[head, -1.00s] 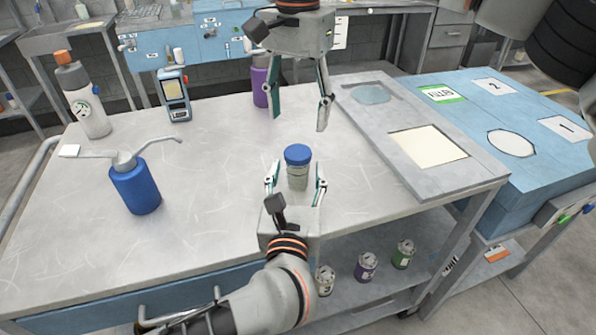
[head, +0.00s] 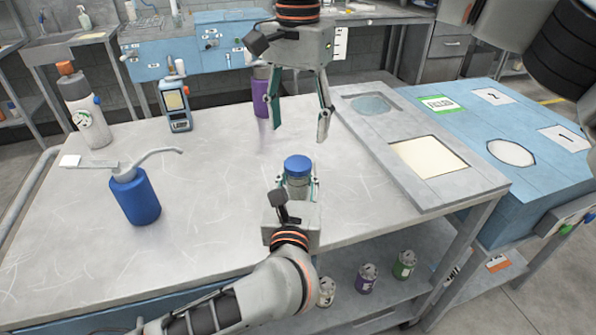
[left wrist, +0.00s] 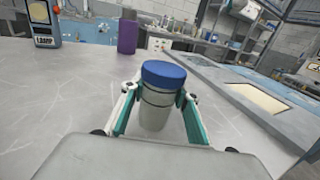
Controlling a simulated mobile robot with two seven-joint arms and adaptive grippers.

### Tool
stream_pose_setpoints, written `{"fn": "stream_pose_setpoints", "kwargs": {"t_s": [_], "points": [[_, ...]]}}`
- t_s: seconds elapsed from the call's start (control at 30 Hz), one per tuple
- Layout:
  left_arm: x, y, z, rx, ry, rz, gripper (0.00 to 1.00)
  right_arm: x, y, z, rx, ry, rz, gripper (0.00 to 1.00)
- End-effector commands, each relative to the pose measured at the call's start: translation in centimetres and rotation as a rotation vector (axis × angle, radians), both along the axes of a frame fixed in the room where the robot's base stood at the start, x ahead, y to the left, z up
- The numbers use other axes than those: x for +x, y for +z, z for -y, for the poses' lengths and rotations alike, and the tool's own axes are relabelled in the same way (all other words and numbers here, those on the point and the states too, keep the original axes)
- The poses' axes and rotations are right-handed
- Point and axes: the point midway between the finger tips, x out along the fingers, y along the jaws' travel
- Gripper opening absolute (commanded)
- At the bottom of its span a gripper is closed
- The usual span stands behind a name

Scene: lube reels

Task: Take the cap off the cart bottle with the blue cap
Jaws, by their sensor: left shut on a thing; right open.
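The bottle with the blue cap (head: 298,166) stands upright on the cart's grey top (head: 230,240). The cap is on it. My left gripper (head: 298,186) is shut on the bottle's body below the cap, with one finger on each side. In the left wrist view the clear-grey bottle (left wrist: 156,112) sits between the fingers, its blue cap (left wrist: 163,74) above them. My right gripper (head: 300,125) is open and empty, pointing down above and behind the bottle, apart from the cap.
A blue pump bottle (head: 136,198) stands at the left, with a white-and-orange bottle (head: 88,112) and a handheld device (head: 176,108) behind it. A purple container (head: 261,95) stands behind my right gripper. A grey panel (head: 440,190) lies at the right. Small cans (head: 366,278) stand on the lower shelf.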

Motion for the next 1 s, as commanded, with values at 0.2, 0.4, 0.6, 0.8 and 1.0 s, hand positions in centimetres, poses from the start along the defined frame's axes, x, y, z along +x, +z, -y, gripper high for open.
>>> {"fn": "stream_pose_setpoints", "kwargs": {"t_s": [0.2, 0.4, 0.6, 0.8, 1.0], "points": [[-0.01, -0.03, 0.00, 0.000, 0.000, -0.001, 0.00, 0.00, 0.00, 0.00, 0.000, -0.209, 0.000, 0.58], [-0.02, -0.03, 0.00, 0.000, 0.000, -0.001, 0.00, 0.01, 0.00, 0.00, 0.000, -0.572, 0.000, 0.58], [-0.02, -0.03, 0.00, 0.000, 0.000, -0.001, 0.00, 0.00, 0.00, 0.00, 0.000, -0.944, 0.000, 0.58], [-0.02, -0.03, 0.01, 0.000, 0.000, -0.001, 0.00, 0.00, 0.00, -0.01, 0.001, -1.316, -0.001, 0.58], [-0.02, -0.04, 0.01, 0.000, 0.000, -0.001, 0.00, -0.02, 0.00, -0.01, 0.000, -1.688, -0.002, 0.58]]}}
